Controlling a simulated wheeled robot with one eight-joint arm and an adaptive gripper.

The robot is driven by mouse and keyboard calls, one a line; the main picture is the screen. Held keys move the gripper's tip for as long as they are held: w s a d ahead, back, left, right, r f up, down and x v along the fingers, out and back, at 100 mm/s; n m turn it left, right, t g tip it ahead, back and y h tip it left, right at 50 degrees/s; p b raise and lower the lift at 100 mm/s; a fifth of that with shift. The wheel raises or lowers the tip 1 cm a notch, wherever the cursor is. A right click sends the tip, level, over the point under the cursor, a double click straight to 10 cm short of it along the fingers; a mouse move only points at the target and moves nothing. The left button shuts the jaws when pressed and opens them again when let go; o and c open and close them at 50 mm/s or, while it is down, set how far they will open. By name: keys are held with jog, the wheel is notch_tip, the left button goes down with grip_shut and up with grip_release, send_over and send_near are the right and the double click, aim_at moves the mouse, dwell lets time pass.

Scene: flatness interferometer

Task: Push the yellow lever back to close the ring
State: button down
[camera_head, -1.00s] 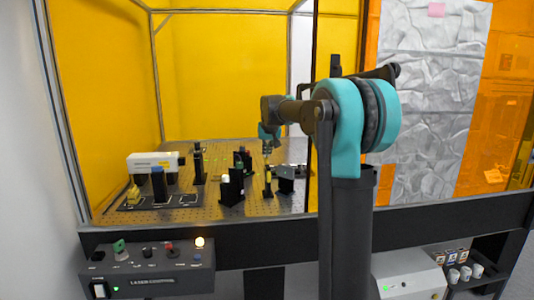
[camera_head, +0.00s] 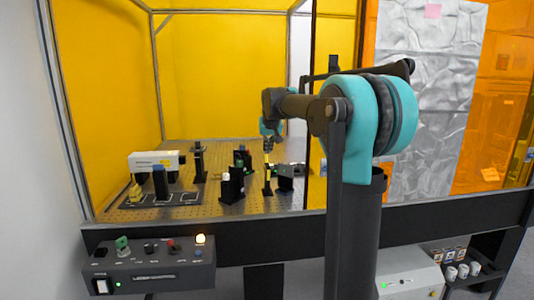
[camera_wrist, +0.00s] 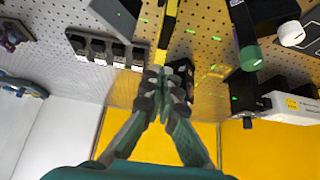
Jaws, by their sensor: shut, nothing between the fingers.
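In the head view my gripper (camera_head: 268,146) points down just above the lever. The ring cannot be made out clearly; a small dark part (camera_wrist: 184,72) sits right beside my fingertips.
Black optic mounts (camera_head: 232,185) stand left of the lever, and another mount (camera_head: 286,180) is close on its right. A white laser box (camera_head: 152,161) is at the left. The perforated table (camera_head: 225,208) is bare at its front. A control box (camera_head: 150,270) is below.

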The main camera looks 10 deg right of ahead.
jog(key=w+v, duration=0.1)
jog(key=v, duration=0.9)
jog(key=s+d+f+g, duration=0.1)
jog(key=s+d+f, duration=0.1)
jog(key=s+f, duration=1.6)
jog(key=s+d+f+g, duration=0.1)
jog(key=s+d+f, duration=0.1)
jog(key=s+f, duration=1.6)
notch_tip(320, 180, down, 4)
jog(key=shift+s+g, duration=0.3)
jog(key=shift+s, duration=0.1)
